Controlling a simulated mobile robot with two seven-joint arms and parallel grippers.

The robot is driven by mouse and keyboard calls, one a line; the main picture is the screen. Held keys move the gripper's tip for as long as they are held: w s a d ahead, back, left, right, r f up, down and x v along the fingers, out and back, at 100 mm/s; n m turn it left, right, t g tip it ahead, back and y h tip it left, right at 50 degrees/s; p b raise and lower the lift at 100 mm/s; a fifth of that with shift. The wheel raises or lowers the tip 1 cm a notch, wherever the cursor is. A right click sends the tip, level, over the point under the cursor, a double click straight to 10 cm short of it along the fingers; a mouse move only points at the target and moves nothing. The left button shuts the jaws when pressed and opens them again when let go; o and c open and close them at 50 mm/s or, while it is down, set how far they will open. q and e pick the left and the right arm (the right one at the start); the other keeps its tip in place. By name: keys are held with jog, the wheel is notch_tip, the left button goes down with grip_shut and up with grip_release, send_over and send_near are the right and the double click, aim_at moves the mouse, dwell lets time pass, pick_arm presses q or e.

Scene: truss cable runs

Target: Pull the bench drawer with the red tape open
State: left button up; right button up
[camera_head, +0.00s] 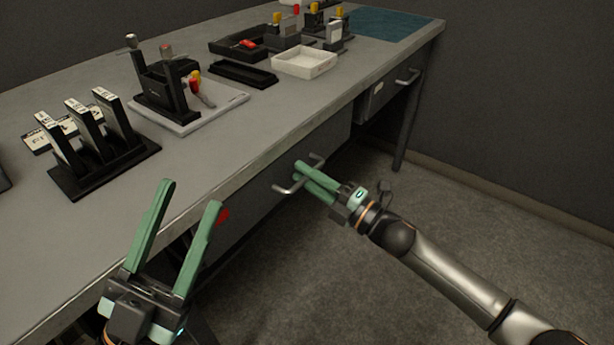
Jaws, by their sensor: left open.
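The bench drawer (255,215) has a grey front under the bench's near edge. A piece of red tape (223,216) is on the left part of that front, partly behind a finger of my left gripper. The drawer's bar handle (283,189) sticks out right of the tape. My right gripper (299,172) is at the middle of this handle, its green fingers close together around the bar. The bar shows on both sides of the fingers. My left gripper (190,193) is open and empty in front of the bench, left of the handle. The drawer's front looks about flush with the bench.
Another drawer (378,92) with a handle is at the bench's far right. The bench top (190,165) carries a black rack (100,165), a fixture on a pale plate (215,115), a white tray (304,63) and black trays. The floor (470,215) before the drawers is clear.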

grip_shut()
dwell(1.3)
